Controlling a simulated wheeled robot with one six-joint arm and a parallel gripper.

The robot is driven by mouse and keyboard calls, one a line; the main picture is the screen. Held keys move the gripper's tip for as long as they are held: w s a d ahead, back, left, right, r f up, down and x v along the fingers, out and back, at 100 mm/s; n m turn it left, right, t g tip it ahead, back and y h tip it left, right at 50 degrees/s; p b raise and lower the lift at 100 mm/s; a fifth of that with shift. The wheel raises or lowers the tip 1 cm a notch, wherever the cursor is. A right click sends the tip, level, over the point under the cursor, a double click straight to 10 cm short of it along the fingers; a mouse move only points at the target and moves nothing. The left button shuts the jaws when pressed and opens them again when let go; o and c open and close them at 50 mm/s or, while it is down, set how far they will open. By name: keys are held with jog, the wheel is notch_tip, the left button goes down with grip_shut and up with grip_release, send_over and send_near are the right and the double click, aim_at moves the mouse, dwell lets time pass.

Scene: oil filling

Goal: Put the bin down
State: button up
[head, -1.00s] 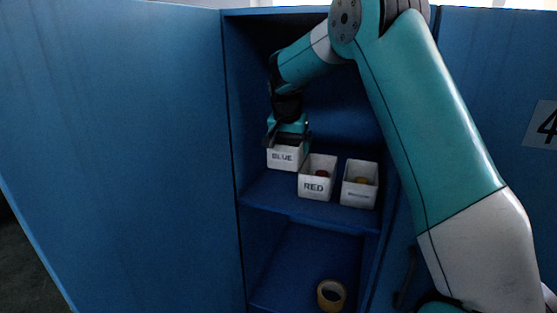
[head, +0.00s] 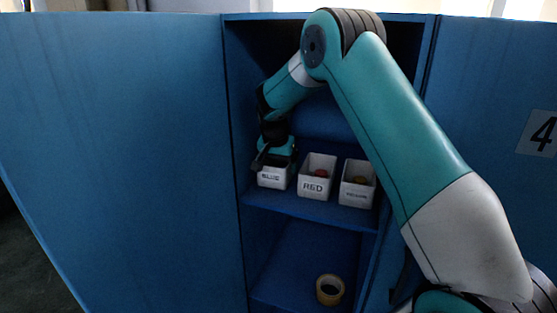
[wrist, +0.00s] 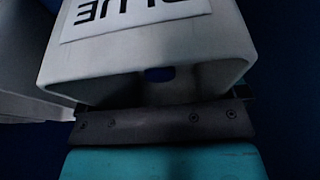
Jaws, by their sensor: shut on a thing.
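The white bin labelled BLUE (head: 272,180) is at the left end of the upper shelf (head: 310,208) in the blue cabinet. It looks upright and roughly level with the bins to its right. I cannot tell whether its base touches the shelf. My gripper (head: 272,162) is above the bin and shut on its upper part. In the wrist view the bin (wrist: 150,55) fills the top, with its label upside down. A dark jaw bar of my gripper (wrist: 165,123) lies along its rim.
A white bin labelled RED (head: 314,186) stands close to the right, with a reddish thing inside. A third white bin (head: 356,192) holds an orange-yellow thing. A yellow tape roll (head: 330,290) lies on the lower shelf. The cabinet's side wall (head: 236,130) is close on the left.

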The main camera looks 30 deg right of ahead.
jog(key=shift+f, duration=0.1)
jog(key=shift+f, duration=0.15)
jog(key=o, duration=0.6)
jog(key=b+v, duration=0.1)
jog(key=v, duration=0.4)
jog(key=shift+a+b, duration=0.1)
jog(key=shift+b, duration=0.3)
jog(key=s+a+b, duration=0.5)
jog(key=s+a, duration=0.8)
jog(key=a, duration=0.2)
jog(key=s+a+r+n+y, duration=0.1)
jog(key=s+a+n+y, duration=0.1)
jog(key=s+n, duration=0.3)
jog(key=s+a+n+g+y, duration=0.1)
jog(key=s+a+n+y, duration=0.1)
jog(key=s+n, duration=0.4)
jog(key=s+a+r+n+g+y, duration=0.1)
jog(key=s+a+n, duration=0.3)
jog(key=s, duration=0.9)
jog(key=shift+s+a+r+n+y, duration=0.1)
jog(key=shift+s+r+n+y, duration=0.1)
jog(key=shift+n+y, duration=0.3)
jog(key=shift+s+a+r+n+y, duration=0.1)
jog(key=shift+s+a+n+y, duration=0.1)
jog(key=shift+n+y, duration=0.3)
